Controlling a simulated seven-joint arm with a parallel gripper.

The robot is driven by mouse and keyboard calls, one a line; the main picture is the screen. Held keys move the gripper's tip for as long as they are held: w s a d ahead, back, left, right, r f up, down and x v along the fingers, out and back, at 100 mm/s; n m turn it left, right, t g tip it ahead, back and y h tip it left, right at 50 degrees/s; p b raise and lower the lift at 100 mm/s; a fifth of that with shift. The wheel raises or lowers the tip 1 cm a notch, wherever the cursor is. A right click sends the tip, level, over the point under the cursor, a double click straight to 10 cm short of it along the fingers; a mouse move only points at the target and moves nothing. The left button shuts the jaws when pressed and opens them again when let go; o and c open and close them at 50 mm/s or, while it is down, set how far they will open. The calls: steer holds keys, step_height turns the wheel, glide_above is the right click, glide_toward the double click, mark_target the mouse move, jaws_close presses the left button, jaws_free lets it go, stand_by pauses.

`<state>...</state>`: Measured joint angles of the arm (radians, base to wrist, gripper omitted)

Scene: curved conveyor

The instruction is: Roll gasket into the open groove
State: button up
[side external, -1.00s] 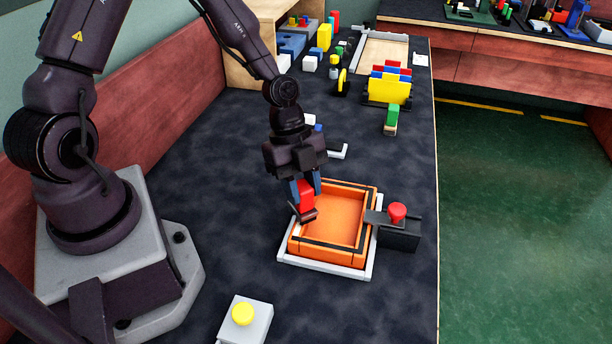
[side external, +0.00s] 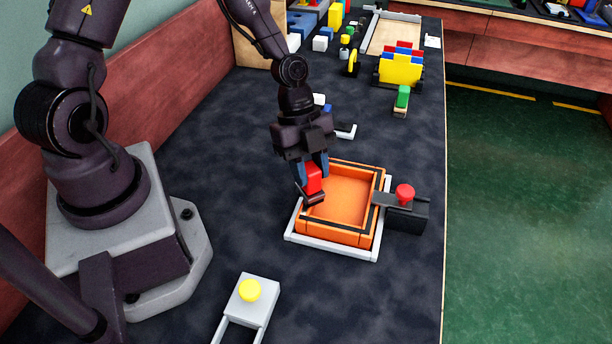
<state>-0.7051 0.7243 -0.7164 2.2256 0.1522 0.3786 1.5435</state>
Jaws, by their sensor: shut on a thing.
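An orange square box (side external: 345,236) sits in a white frame (side external: 330,250) on the dark mat. A black strip (side external: 340,226), which looks like the gasket in its groove, runs along parts of the box's rim. My gripper (side external: 312,170) is above the box's left rim, its blue-grey fingers shut on a red tool (side external: 313,184). The tool's dark lower end is at the left rim; I cannot tell whether it touches. The tool hides part of that rim and any strip under it.
A dark block with a red knob (side external: 405,192) stands at the box's right, its plate reaching the right rim. A grey block with a yellow button (side external: 250,290) is in front. A yellow holder (side external: 401,70) and small parts stand behind. The mat left of the box is clear.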

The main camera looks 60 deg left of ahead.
steer(key=shift+w+a+r, duration=0.1)
steer(key=shift+w+a, duration=3.6)
steer(key=shift+a, duration=0.05)
step_height(320, 180, up, 8)
steer(key=shift+s+d, duration=0.1)
steer(key=shift+d, duration=0.05)
